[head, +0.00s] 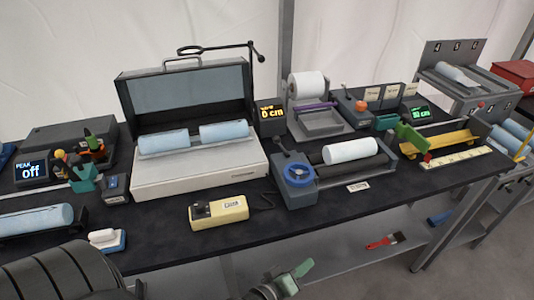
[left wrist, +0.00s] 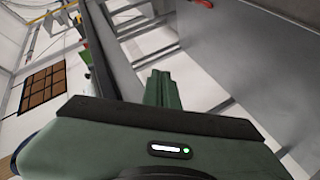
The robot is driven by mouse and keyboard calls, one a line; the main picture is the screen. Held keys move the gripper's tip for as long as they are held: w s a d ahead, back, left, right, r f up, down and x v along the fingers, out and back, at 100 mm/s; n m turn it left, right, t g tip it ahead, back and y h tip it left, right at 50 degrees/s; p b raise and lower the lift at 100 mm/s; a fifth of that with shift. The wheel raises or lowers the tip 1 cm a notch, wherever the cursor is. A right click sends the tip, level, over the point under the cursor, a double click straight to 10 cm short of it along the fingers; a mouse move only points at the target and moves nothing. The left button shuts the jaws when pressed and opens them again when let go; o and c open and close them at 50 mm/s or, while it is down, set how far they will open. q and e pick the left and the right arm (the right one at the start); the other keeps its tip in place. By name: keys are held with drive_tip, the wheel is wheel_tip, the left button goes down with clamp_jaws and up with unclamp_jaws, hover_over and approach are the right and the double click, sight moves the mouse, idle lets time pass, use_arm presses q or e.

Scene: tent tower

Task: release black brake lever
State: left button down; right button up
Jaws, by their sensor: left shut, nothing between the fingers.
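A grey roller device (head: 299,193) stands on the black bench top, right of its middle. A white roll (head: 350,151) lies on its dark roller, and a blue handwheel (head: 298,174) is on its left end. A small dark lever (head: 277,143) rises at the device's back left; I cannot tell for sure that it is the brake lever. My left gripper (head: 300,271) is below the bench's front edge, in front of the device and apart from it. Its green fingers (left wrist: 158,88) are shut and empty. My right gripper is not in view.
A large open-lidded box (head: 200,178) with two blue rolls stands left of the device. A yellow control box (head: 219,211) lies in front of it. A lower shelf (head: 345,262) bears a red brush (head: 384,241).

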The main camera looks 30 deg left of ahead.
use_arm(q)
wheel_tip(320, 180, up, 16)
drive_tip(key=a+f+n+t+b, duration=0.1)
drive_tip(key=n+t, duration=0.2)
drive_tip(key=t, duration=0.1)
drive_tip(key=a+n+y, duration=0.4)
drive_tip(key=n, duration=0.1)
drive_tip(key=a+r+n+y, duration=0.1)
drive_tip(key=a+n+y, duration=0.3)
drive_tip(key=n, duration=0.1)
drive_tip(key=s+a+n+y, duration=0.1)
drive_tip(key=a+n+y, duration=0.3)
drive_tip(key=a+n, duration=0.1)
drive_tip(key=shift+s+r, duration=0.1)
drive_tip(key=shift+r, duration=0.1)
drive_tip(key=shift+w+r, duration=0.15)
drive_tip(key=shift+w, duration=0.05)
drive_tip(key=p, duration=0.3)
approach(281, 146)
drive_tip(key=s+a+r, duration=0.1)
drive_tip(key=a, duration=0.3)
drive_tip(key=x, duration=0.7)
drive_tip(key=shift+w+r+p, duration=0.2)
drive_tip(key=shift+w+p, duration=0.1)
